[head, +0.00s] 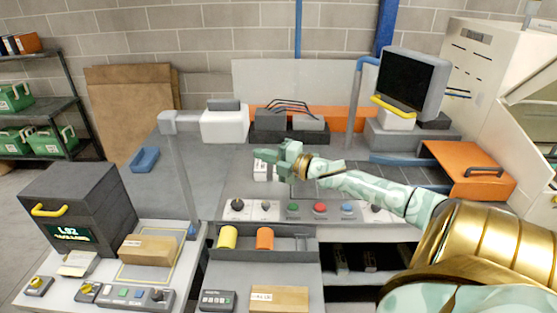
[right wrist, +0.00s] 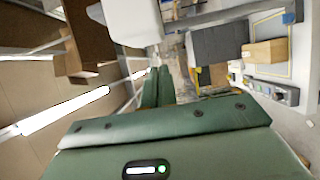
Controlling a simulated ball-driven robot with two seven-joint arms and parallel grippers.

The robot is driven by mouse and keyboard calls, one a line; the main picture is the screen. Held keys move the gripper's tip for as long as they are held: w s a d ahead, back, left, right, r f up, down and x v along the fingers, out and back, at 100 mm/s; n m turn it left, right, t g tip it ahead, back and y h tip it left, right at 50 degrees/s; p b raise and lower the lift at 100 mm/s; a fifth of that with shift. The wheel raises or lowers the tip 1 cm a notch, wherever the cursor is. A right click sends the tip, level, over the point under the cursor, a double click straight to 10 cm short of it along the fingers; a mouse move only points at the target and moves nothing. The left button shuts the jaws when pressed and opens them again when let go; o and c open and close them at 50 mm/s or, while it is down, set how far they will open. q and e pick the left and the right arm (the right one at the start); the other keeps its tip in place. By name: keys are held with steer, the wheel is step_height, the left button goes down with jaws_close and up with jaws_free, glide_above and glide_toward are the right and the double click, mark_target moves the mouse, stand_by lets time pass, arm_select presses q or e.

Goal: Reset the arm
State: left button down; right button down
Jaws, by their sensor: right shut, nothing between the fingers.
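My right arm comes in from the right in the head view, in pale green and gold. Its gripper (head: 268,156) is held out over the workbench (head: 205,185), above and behind a row of knobs and coloured buttons. In the right wrist view the two green fingers (right wrist: 157,86) are together with nothing between them. A small white box (head: 261,171) shows just below the fingertips in the head view; I cannot tell whether they touch. My left gripper is not in view.
A control panel (head: 335,213) with buttons lies below the arm. A monitor (head: 412,80), an orange box (head: 467,170) and a grey post (head: 183,170) stand around the bench. A dark cabinet (head: 77,203) and a cardboard box (head: 150,249) are at the left.

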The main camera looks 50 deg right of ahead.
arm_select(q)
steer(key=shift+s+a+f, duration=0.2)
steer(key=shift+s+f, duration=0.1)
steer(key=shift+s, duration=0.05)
arm_select(e)
steer(key=v, duration=0.4)
steer(key=shift+s+d+r, duration=0.1)
steer(key=shift+s+d, duration=0.05)
steer(key=shift+d, duration=0.05)
